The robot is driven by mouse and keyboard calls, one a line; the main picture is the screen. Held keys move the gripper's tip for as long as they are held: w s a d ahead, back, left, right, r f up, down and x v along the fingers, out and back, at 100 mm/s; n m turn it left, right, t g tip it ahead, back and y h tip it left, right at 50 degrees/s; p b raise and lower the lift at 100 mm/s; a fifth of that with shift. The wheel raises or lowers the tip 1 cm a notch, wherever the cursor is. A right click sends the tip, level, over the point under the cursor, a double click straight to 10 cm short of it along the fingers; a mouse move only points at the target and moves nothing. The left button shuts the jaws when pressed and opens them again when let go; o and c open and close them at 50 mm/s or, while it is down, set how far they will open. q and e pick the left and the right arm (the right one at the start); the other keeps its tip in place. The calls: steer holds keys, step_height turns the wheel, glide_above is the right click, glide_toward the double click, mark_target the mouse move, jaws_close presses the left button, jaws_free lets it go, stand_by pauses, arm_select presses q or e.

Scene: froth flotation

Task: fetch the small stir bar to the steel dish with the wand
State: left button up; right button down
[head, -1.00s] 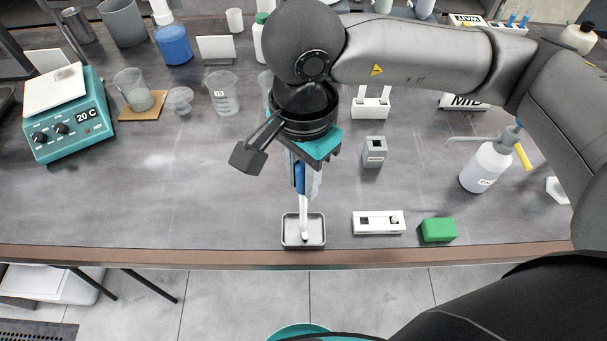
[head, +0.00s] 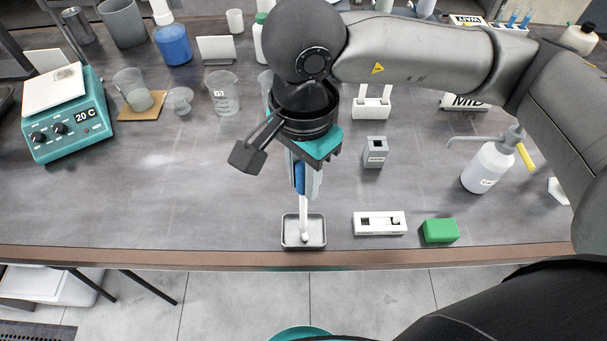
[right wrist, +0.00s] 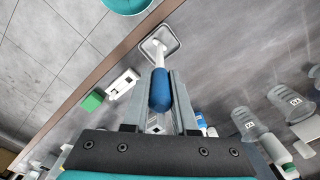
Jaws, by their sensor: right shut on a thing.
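My right gripper (head: 304,184) is shut on the wand, by its blue handle (right wrist: 160,90). The wand's white shaft (head: 304,218) points down, and its tip is in the steel dish (head: 288,242), near the dish floor. The dish is a small grey square tray at the table's front edge; it also shows in the right wrist view (right wrist: 174,33). I cannot make out the stir bar for certain at the wand's tip. My left gripper is not in view.
Right of the dish are a white two-slot holder (head: 379,231) and a green block (head: 440,231). A grey block (head: 375,152) and a wash bottle (head: 487,167) stand farther back. A teal hotplate (head: 68,137) and several beakers stand at the left. The table's left front is clear.

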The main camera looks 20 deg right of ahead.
steer(key=shift+s+f, duration=0.15)
steer(key=shift+r+p, duration=2.05)
steer(key=shift+r, duration=2.6)
